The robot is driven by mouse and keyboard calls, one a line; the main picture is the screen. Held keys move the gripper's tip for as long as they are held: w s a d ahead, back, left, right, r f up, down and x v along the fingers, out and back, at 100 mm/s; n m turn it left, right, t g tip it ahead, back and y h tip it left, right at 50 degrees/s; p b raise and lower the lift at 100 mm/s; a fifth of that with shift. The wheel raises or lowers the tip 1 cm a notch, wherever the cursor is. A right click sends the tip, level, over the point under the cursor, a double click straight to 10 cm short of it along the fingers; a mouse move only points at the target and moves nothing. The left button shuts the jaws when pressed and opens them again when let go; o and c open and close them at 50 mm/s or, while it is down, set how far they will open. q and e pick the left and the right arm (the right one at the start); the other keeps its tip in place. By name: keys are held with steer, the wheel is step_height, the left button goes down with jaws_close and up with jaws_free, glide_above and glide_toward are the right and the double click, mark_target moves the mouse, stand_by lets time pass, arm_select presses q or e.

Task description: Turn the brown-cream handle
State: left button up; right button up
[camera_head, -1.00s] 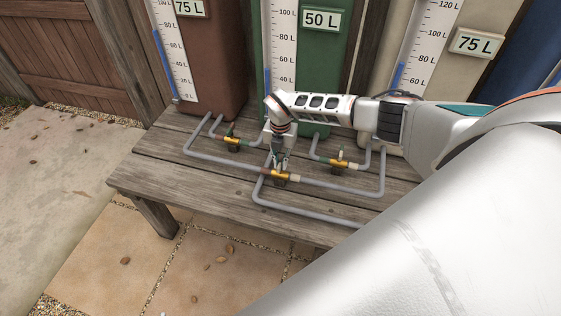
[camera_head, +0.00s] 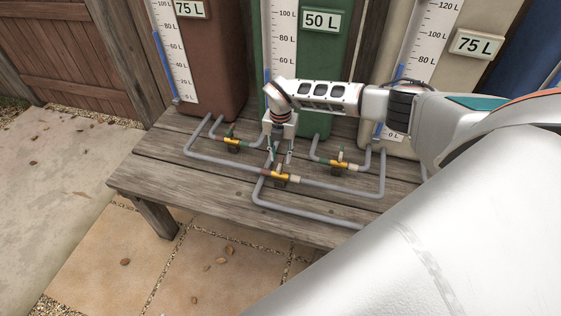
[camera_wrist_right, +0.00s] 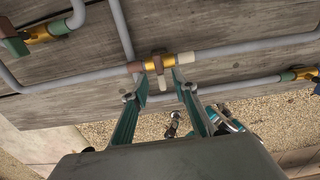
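The brown-cream valve (camera_head: 281,178) sits in the middle of the front pipe run on the bench. It has a brass body between a brown collar and a cream collar. In the right wrist view, its short brownish handle (camera_wrist_right: 161,79) points toward the gripper. My right gripper (camera_head: 280,158) hangs above and just behind this valve, fingers pointing down. The right wrist view shows the same gripper (camera_wrist_right: 158,78) open, one fingertip on each side of the handle, with gaps visible. Whether either finger touches it cannot be told. My left gripper is not in view.
A green-collared valve (camera_head: 232,143) stands behind left, and a green-cream valve (camera_head: 340,165) right. Grey pipes (camera_head: 310,220) run across the wooden bench (camera_head: 150,177). Brown (camera_head: 220,60), green (camera_head: 325,75) and cream tanks (camera_head: 424,60) stand behind. Free bench lies front left.

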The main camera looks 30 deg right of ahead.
mark_target(280, 163)
step_height(280, 163, up, 8)
steer(key=shift+f, duration=0.15)
steer(key=shift+a, duration=0.1)
stand_by(0.5)
